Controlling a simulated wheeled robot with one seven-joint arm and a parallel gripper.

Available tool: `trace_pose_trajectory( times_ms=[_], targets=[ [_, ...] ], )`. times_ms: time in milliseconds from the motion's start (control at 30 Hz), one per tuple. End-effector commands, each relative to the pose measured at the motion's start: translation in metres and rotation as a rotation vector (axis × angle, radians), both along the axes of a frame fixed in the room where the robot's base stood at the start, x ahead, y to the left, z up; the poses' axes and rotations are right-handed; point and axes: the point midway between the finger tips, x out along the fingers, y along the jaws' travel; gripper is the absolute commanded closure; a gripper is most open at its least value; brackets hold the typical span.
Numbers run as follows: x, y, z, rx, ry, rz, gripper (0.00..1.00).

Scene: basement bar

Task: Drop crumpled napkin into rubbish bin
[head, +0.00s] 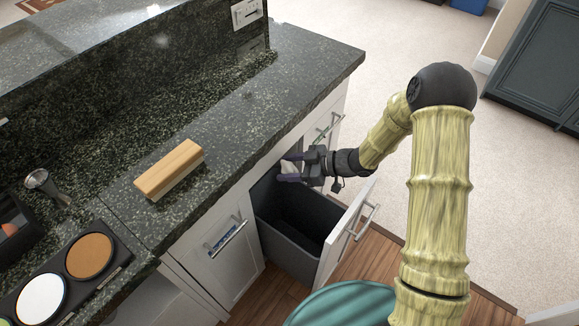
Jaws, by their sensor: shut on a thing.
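My gripper (292,168) is shut on a small whitish crumpled napkin (289,167), which shows only partly between the fingers. The gripper reaches in from the right and is just below the counter edge. The rubbish bin (285,254) is a dark grey open box in a pulled-out cabinet drawer below the counter. The gripper and napkin are above the far end of the bin's opening, near the cabinet front. The bin's inside looks dark, and its floor is hard to make out.
The white drawer front (345,232) with its handle stands out right of the bin. The granite counter (245,110) overhangs on the left, holding a wooden-backed brush (169,168). A teal round seat (345,305) is at the bottom. Open carpet (350,30) lies beyond.

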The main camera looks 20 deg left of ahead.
Motion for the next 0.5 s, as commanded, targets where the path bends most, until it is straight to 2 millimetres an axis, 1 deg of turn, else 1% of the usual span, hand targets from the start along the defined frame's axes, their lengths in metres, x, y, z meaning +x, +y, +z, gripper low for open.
trace_pose_trajectory(
  times_ms=[67, 100, 200, 500],
  targets=[
    [0.0000, 0.0000, 0.0003, 0.000, 0.000, 0.000, 0.69],
    [0.0000, 0.0000, 0.0003, 0.000, 0.000, 0.000, 0.40],
    [0.0004, 0.0001, 0.0004, 0.000, 0.000, -0.001, 0.23],
    [0.0030, 0.0000, 0.0013, 0.001, -0.004, -0.006, 0.23]
  ],
)
